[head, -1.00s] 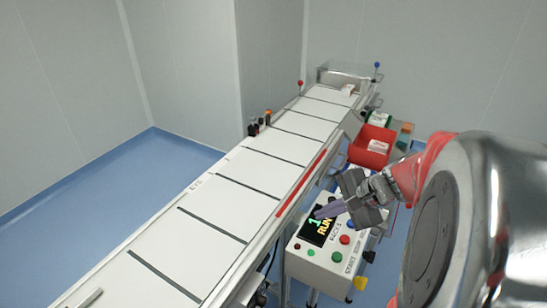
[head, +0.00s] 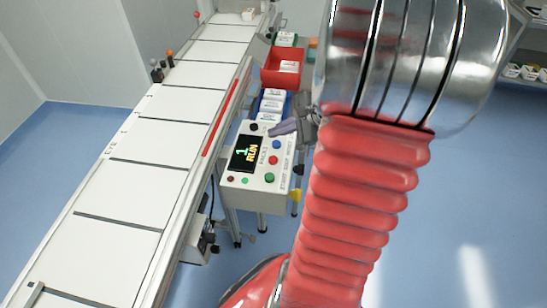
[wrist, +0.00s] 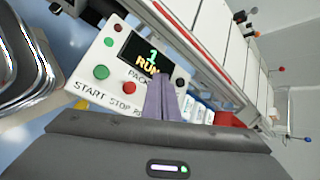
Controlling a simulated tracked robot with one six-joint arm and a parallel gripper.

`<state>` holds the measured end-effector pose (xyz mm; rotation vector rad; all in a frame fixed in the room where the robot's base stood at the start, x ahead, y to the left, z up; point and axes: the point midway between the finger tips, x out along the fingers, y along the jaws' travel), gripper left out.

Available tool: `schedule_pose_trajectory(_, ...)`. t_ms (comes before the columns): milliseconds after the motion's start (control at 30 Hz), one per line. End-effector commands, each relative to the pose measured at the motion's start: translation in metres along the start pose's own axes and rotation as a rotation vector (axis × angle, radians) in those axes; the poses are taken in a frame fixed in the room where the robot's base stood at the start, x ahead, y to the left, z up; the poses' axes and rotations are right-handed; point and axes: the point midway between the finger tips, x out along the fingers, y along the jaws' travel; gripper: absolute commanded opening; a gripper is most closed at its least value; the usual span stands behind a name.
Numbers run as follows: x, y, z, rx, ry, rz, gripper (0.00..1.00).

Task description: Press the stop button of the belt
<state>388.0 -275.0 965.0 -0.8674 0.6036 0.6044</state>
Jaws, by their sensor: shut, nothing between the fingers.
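The white control box (head: 247,194) stands beside the belt, its display reading "1 RUN". The red stop button (head: 273,160) sits between a green button (head: 270,177) and a blue button (head: 276,145). In the wrist view the red button (wrist: 129,88) is above the word STOP, left of my fingers. My gripper (head: 272,131) is shut and empty, over the far end of the box near the blue button. Its purple-grey fingers (wrist: 160,80) also show in the wrist view, where the blue button is not visible. My fingers appear apart from the red button.
The white belt (head: 145,150) with dark cross strips runs along the left of the box. A blue bin (head: 258,104) and a red bin (head: 270,70) with packs stand behind the box. A black knob (head: 254,127) is near the fingertips.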

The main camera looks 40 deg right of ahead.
Motion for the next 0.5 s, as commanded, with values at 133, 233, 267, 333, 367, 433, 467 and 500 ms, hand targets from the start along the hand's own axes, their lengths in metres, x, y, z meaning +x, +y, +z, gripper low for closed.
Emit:
schedule_pose_trajectory(133, 0.009, 0.007, -0.006, 0.002, -0.001, 0.002, 0.00)
schedule_pose_trajectory(233, 0.016, 0.012, -0.011, 0.002, -0.001, 0.003, 0.00)
schedule_pose_trajectory(267, 0.018, 0.014, -0.013, 0.003, -0.001, 0.003, 0.00)
schedule_pose_trajectory(333, 0.024, 0.018, -0.017, 0.003, -0.001, 0.003, 0.00)
schedule_pose_trajectory(367, 0.026, 0.019, -0.018, 0.003, -0.001, 0.003, 0.00)
schedule_pose_trajectory(433, 0.031, 0.023, -0.022, 0.003, -0.001, 0.003, 0.00)
schedule_pose_trajectory(467, 0.033, 0.025, -0.023, 0.003, -0.002, 0.003, 0.00)
schedule_pose_trajectory(500, 0.036, 0.027, -0.025, 0.003, -0.001, 0.004, 0.00)
